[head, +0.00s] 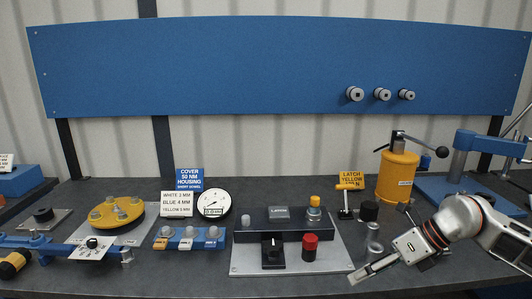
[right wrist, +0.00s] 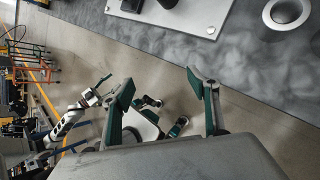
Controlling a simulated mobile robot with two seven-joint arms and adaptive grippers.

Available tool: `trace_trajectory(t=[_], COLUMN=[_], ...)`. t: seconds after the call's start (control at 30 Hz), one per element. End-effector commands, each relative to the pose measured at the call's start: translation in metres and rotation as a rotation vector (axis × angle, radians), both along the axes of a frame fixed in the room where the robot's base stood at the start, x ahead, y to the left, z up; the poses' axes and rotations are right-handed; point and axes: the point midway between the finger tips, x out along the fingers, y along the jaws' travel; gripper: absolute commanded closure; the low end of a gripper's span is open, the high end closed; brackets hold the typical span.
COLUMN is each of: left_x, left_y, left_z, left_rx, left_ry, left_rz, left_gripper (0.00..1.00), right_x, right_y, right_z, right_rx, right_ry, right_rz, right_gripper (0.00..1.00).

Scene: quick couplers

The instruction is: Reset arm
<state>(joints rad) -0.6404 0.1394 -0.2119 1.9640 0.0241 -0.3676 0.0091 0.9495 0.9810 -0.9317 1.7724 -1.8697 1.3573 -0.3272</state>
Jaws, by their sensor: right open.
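My right gripper (head: 378,270) comes in from the right in the head view, low over the front of the bench, right of the grey latch plate (head: 335,268). In the right wrist view, its two green-padded fingers (right wrist: 160,80) are spread with nothing between them, over the floor beyond the bench edge. A silver-white arm with a dark end (right wrist: 95,98) shows small at the left of that view and looks like my left one; its jaw state is unclear. No left arm shows in the head view.
A black latch box (head: 285,222) with red and yellow knobs stands beside my right gripper. A silver cylinder (head: 374,248) is close behind it. A yellow press body (head: 398,177) stands farther back. Left are a yellow round housing (head: 117,212) and a blue socket rack (head: 190,240).

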Motion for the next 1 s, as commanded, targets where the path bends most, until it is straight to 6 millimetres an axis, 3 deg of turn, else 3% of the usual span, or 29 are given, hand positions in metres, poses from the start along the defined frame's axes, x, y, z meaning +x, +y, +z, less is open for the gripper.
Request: trace_trajectory(t=[0.03,0.1,0.2,0.3,0.43,0.57,0.73,0.87,1.0], left_x=[0.002,0.001,-0.003,-0.004,-0.004,-0.006,-0.006,-0.006,-0.006], left_y=[0.0,0.0,0.0,0.0,0.0,0.0,0.0,0.0,0.0], left_z=[0.001,0.001,-0.001,-0.002,-0.003,-0.005,-0.005,-0.005,-0.005], left_rx=[-0.001,-0.001,0.0,0.0,0.001,0.001,0.002,0.002,0.001], left_ry=[-0.004,-0.003,0.003,0.006,0.009,0.012,0.013,0.013,0.012], left_rz=[0.0,0.0,0.0,0.0,0.0,-0.001,0.0,0.0,-0.001], left_gripper=[0.45,0.45,0.45,0.45,0.45,0.45,0.45,0.45,0.45], right_x=[-0.013,-0.028,-0.046,-0.059,-0.065,-0.061,-0.052,-0.056,-0.084], right_y=[0.033,0.074,0.124,0.16,0.186,0.189,0.164,0.132,0.095], right_z=[-0.01,-0.014,-0.011,-0.003,0.008,0.007,-0.025,-0.076,-0.152], right_rx=[0.096,0.245,0.463,0.678,0.947,1.188,1.448,1.591,1.679], right_ry=[0.032,0.072,0.139,0.218,0.334,0.465,0.649,0.799,0.965], right_rz=[0.02,0.026,0.001,-0.062,-0.201,-0.402,-0.746,-1.064,-1.449], right_gripper=[0.4,0.4,0.4,0.4,0.4,0.4,0.4,0.4,0.4])
